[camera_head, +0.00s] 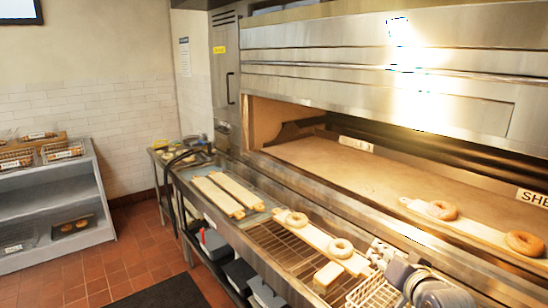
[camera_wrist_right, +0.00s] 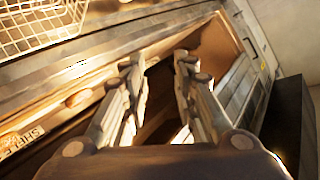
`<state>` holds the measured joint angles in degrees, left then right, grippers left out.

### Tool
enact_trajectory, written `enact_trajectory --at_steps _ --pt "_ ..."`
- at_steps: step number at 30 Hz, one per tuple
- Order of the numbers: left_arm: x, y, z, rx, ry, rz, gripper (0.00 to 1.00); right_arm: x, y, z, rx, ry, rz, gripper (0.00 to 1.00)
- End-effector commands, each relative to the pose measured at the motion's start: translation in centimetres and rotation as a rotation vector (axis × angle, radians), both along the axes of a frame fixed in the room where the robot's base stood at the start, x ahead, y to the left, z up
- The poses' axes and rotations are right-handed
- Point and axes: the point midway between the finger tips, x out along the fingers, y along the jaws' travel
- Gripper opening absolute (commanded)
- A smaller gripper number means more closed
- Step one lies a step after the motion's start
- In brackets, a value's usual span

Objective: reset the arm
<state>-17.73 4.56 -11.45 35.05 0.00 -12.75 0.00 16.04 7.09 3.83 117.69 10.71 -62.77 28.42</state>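My right gripper (camera_head: 382,252) is at the lower right of the head view, above the counter in front of the oven. In the right wrist view the right gripper (camera_wrist_right: 160,68) has its two fingers spread apart, with nothing between them. My left gripper is in neither view. A wooden board (camera_head: 318,238) on the wire rack carries two bagels, one (camera_head: 297,219) farther away and one (camera_head: 340,248) nearer. A second board (camera_head: 480,230) at the oven opening carries two browner bagels, one left (camera_head: 442,210) and one right (camera_head: 524,243).
The steel oven (camera_head: 380,45) is open along its front. Two bare boards (camera_head: 218,195) lie on the counter's left part. A wire basket (camera_head: 372,292) stands below my right gripper.

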Motion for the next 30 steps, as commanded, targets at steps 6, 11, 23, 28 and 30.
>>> enact_trajectory --at_steps 6,11,23,28,30 --pt "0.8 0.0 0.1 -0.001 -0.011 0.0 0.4 -10.9 2.6 -13.0 -0.227 0.327 0.127 0.26" --pt "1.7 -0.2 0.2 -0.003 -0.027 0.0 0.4 -19.8 4.0 -19.2 -0.354 0.538 0.244 0.26" --pt "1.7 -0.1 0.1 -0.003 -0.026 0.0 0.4 -34.9 5.5 -24.3 -0.501 0.845 0.468 0.26" --pt "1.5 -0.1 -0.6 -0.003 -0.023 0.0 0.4 -35.8 5.6 -27.9 -0.513 0.89 0.499 0.26" --pt "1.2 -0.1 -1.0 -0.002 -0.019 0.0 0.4 -35.5 5.7 -29.9 -0.512 0.895 0.501 0.26"
